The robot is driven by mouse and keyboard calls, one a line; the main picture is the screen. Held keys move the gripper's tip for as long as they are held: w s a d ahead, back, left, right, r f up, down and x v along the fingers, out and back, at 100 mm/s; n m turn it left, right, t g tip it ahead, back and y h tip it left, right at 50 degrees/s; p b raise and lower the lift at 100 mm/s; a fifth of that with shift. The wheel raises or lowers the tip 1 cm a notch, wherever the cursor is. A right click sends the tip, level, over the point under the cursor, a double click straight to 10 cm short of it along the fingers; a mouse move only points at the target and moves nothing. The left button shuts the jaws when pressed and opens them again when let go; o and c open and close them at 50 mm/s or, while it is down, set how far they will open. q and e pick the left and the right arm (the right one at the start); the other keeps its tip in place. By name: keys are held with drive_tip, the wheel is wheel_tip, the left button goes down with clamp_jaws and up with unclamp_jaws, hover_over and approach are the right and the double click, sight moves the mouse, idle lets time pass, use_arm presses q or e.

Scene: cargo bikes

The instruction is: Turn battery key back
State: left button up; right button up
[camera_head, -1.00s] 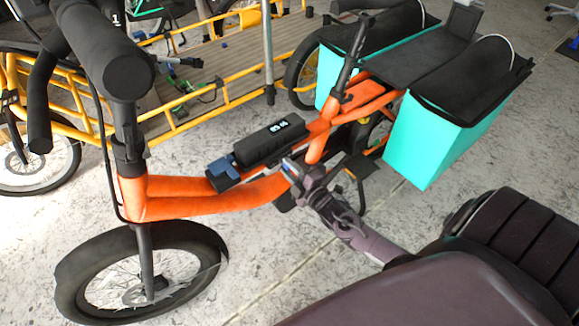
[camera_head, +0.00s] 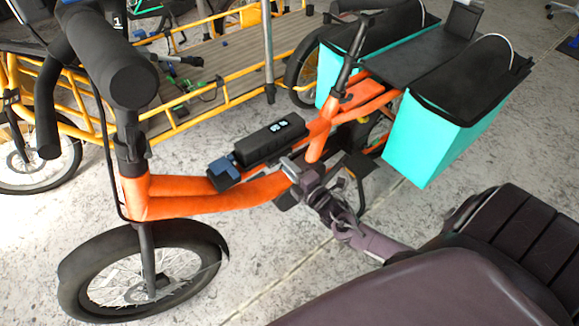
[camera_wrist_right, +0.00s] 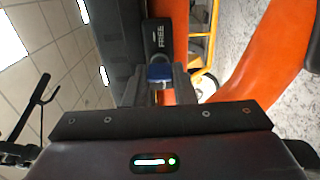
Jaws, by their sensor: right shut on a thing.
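The black battery (camera_head: 270,141) with a lit display lies on the orange bike frame (camera_head: 215,207). A blue part (camera_head: 224,171) sits at its front end. My right gripper (camera_head: 290,168) is at the near side of the frame, by the rear end of the battery. In the right wrist view, my gripper's fingers (camera_wrist_right: 159,88) are shut on a small blue piece, which looks like the key (camera_wrist_right: 160,73). Beyond it is a black plate (camera_wrist_right: 165,38) with the word FREE. The key is hidden in the head view. My left gripper is out of view.
Turquoise panniers (camera_head: 440,135) hang at the bike's rear. A yellow cargo bike (camera_head: 205,75) stands close behind. The front wheel (camera_head: 140,270) and handlebar (camera_head: 110,70) are at left. Bare floor (camera_head: 265,265) lies on the near side.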

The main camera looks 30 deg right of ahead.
drive_tip(key=o, duration=1)
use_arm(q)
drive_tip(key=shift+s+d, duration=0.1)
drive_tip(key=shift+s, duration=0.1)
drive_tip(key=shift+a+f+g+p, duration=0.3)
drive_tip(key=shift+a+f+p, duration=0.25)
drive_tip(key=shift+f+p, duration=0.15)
use_arm(e)
drive_tip(key=s, duration=0.7)
drive_tip(key=shift+s+d, duration=0.3)
drive_tip(key=shift+s, duration=0.1)
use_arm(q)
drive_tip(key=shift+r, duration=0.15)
